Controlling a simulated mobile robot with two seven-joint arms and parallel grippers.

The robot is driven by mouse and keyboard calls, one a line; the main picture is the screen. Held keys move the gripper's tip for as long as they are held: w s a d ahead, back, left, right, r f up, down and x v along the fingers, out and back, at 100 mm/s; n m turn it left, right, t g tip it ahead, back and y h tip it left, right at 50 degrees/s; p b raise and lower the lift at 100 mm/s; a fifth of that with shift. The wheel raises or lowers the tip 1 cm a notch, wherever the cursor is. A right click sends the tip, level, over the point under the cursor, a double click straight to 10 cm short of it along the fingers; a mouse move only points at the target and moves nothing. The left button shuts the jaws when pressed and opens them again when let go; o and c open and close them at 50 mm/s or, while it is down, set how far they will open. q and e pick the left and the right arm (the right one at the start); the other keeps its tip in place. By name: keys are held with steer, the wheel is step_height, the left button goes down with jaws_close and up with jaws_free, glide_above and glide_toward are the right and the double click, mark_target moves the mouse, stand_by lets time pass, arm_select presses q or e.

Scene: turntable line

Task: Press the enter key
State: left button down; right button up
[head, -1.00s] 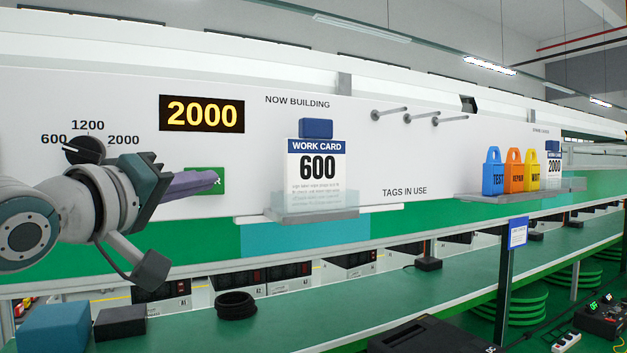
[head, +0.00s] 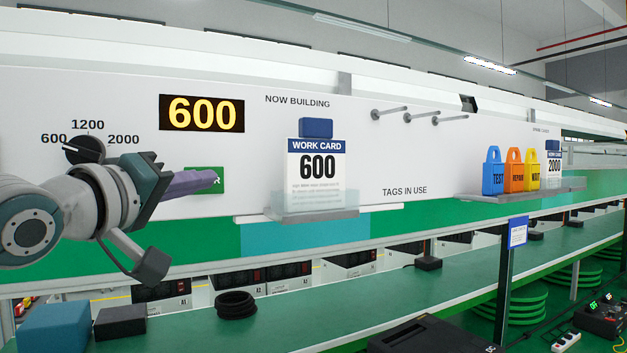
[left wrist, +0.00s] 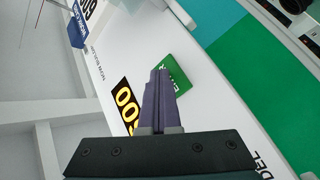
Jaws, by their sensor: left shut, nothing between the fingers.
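The green enter key (head: 217,181) is on the white panel, partly hidden behind my left gripper's fingers in the head view. In the left wrist view the key (left wrist: 178,76) lies at the fingertips. My left gripper (head: 214,178) is shut and empty, its purple fingers at the key; I cannot tell for certain whether they touch it. The display (head: 202,113) above reads 600 in yellow digits. The black selector knob (head: 84,150) at left has the labels 600, 1200 and 2000 around it, and its pointer is toward 600. My right gripper is not in view.
A work card reading 600 (head: 315,163) stands in a clear holder right of the key. Empty pegs (head: 389,111) stick out of the panel farther right. Test, repair and wait tags (head: 514,172) stand on a shelf. A green conveyor (head: 330,305) runs below.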

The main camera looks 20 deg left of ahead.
arm_select(q)
steer(key=shift+d, duration=0.1)
steer(key=shift+s+d+p, duration=0.5)
steer(key=shift+s, duration=0.05)
steer(key=shift+s+d+p, duration=0.9)
steer(key=shift+s+d, duration=0.75)
steer(key=shift+d, duration=0.25)
